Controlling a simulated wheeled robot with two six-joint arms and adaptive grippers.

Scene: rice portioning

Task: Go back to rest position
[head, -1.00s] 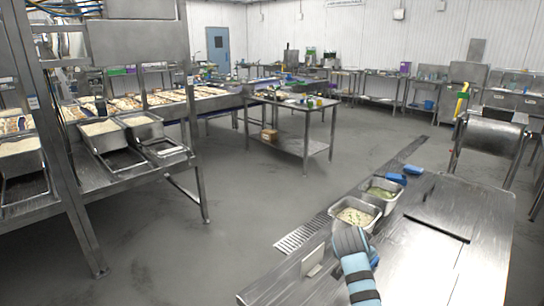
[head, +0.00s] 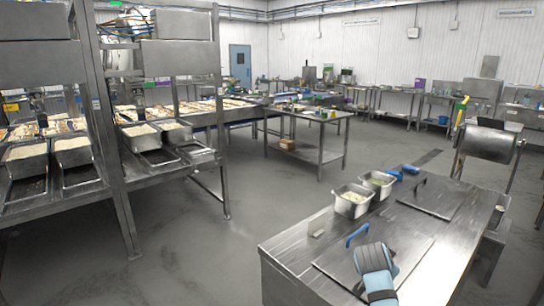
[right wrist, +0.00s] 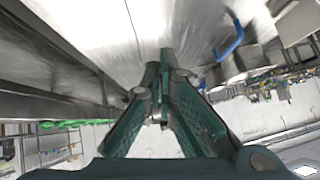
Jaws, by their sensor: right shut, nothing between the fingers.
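My right arm (head: 374,272) enters from the bottom right in the head view, above the steel table (head: 300,255); its gripper is hidden there. In the right wrist view the green fingers of my right gripper (right wrist: 163,80) are together, with nothing between them. A blue handle (head: 357,235) stands on the table just beyond the arm and also shows in the right wrist view (right wrist: 231,38), apart from the fingers. My left gripper is in neither view.
A pan of pale rice (head: 352,202) and a second pan (head: 378,184) stand at the table's far left edge. A dark-handled lid (head: 435,197) lies to their right. A shelving line with rice trays (head: 25,152) stands at left; the grey floor (head: 220,250) between is clear.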

